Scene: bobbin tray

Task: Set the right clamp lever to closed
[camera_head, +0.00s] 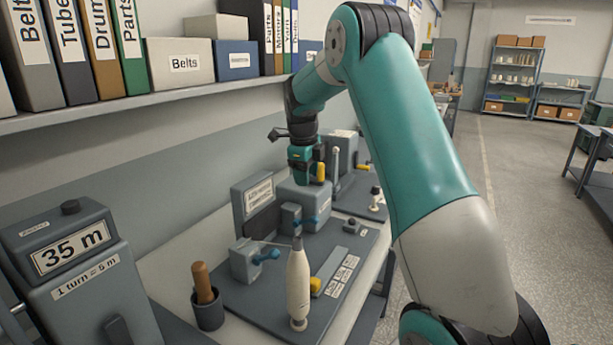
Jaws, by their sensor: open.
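Two small blue clamp levers show on the grey fixture. One (267,255) is at the left on a grey block. The other, the right clamp lever (307,221), is farther back beside a larger grey block, partly behind the white bobbin's tip. Its exact setting is too small to tell. My gripper (301,180) hangs pointing down above and behind the right lever, apart from it. It is open, and nothing shows between its small, dark fingers.
A white bobbin (298,288) stands upright on the grey base plate (240,298), in front of the levers. A cup (207,315) with a wooden handle stands at the left. The counter box (75,275) reads 35 m. A shelf (160,97) with binders overhangs the bench.

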